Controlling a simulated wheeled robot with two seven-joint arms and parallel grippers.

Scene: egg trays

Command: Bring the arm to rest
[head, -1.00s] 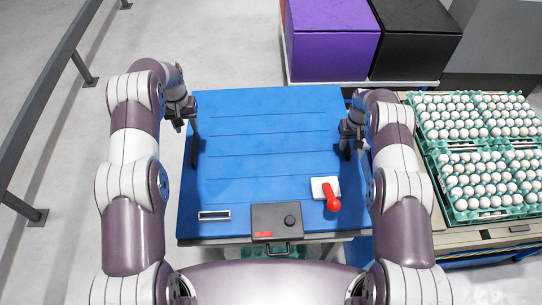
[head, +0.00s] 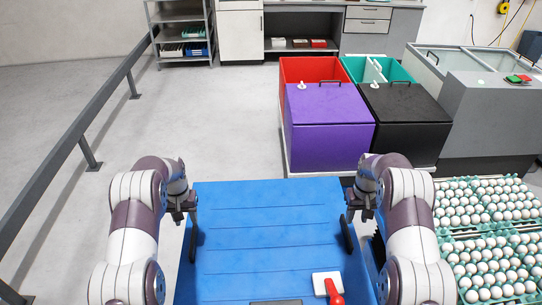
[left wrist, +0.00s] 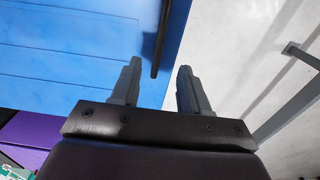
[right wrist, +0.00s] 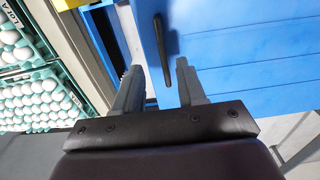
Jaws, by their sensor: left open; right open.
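My left gripper (head: 180,214) hangs at the left edge of the blue work surface (head: 265,238) in the head view. In the left wrist view its two fingers (left wrist: 157,88) are apart with nothing between them. My right gripper (head: 357,214) is at the right edge of the same surface. In the right wrist view its fingers (right wrist: 159,88) are also apart and empty. A dark bar lies at each side edge of the blue surface, one near the left gripper (left wrist: 160,40) and one near the right gripper (right wrist: 162,48).
Trays of white eggs (head: 490,240) stand at the right. Purple (head: 328,125) and black (head: 405,125) boxes stand beyond the blue surface, with red and green ones behind. A grey rail (head: 75,150) runs along the left; floor between is clear.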

